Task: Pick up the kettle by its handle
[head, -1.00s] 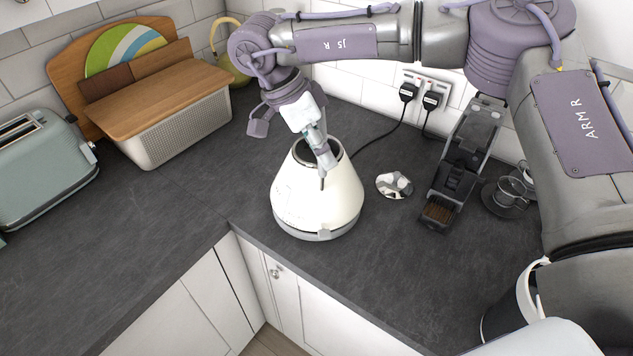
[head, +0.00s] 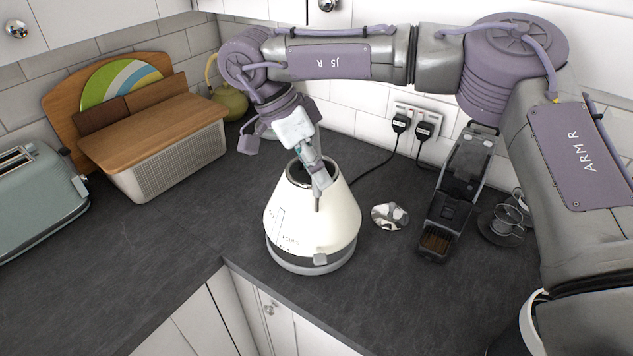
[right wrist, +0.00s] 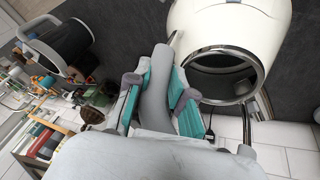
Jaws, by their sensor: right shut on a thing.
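The kettle (head: 335,222) is a cream-white cone with a dark open top, above a grey base ring (head: 312,266) on the worktop. A dark band shows between body and ring; I cannot tell for sure if they touch. My right gripper (head: 318,188) reaches down over the kettle's top and hides much of the handle in the head view. In the right wrist view, the teal-padded fingers of the gripper (right wrist: 157,95) are shut on the curved grey handle (right wrist: 156,80), with the kettle's body (right wrist: 230,22) and steel-rimmed opening beside it. My left gripper is out of view.
A patterned disc (head: 390,216) and a black coffee device (head: 455,195) stand right of the kettle, near glass cups (head: 507,220). Plugged sockets (head: 417,122) are behind. A bread bin (head: 170,160) and toaster (head: 35,200) are left. Worktop in front-left is clear.

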